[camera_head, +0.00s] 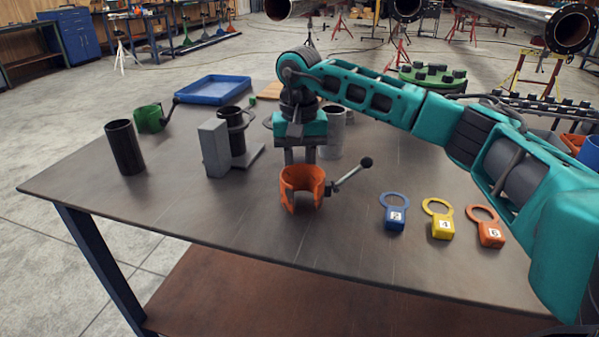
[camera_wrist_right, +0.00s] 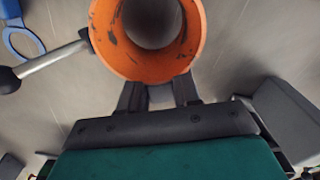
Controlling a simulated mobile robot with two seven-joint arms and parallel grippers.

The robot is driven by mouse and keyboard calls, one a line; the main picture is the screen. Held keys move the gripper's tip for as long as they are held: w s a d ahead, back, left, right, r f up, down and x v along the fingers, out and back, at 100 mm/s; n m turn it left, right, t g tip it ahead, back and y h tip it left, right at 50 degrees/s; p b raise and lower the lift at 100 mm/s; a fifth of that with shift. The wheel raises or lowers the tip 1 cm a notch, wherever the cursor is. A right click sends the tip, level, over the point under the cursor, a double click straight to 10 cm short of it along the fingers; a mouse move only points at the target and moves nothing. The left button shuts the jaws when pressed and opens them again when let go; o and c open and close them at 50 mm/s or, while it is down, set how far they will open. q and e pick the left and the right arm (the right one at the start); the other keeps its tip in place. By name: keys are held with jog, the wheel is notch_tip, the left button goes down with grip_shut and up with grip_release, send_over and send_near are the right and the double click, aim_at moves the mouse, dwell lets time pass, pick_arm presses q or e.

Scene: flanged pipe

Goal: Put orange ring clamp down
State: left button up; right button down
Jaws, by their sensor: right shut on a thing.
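The orange ring clamp (camera_head: 302,189) is upright near the middle of the table, with a grey handle and black knob pointing right. My right gripper (camera_head: 300,159) is at the clamp's far side, fingers shut on its wall. In the right wrist view, the clamp (camera_wrist_right: 128,62) fills the top centre as an open ring, and the fingertips of my gripper (camera_wrist_right: 158,86) meet its near edge. I cannot tell whether the clamp's underside touches the table. My left gripper is not in view.
Blue (camera_head: 395,217), yellow (camera_head: 441,227) and orange (camera_head: 490,233) numbered tags lie right of the clamp. A grey block fixture (camera_head: 215,148), dark tube (camera_head: 125,147), green clamp (camera_head: 149,118) and blue tray (camera_head: 213,90) stand left. The tabletop in front is clear to its edge.

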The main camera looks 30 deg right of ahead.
jog(key=shift+f, duration=0.5)
jog(key=shift+f, duration=0.15)
jog(key=c, duration=0.8)
grip_release()
notch_tip(320, 180, up, 12)
jog(key=shift+r+p, duration=0.15)
jog(key=shift+p, duration=0.9)
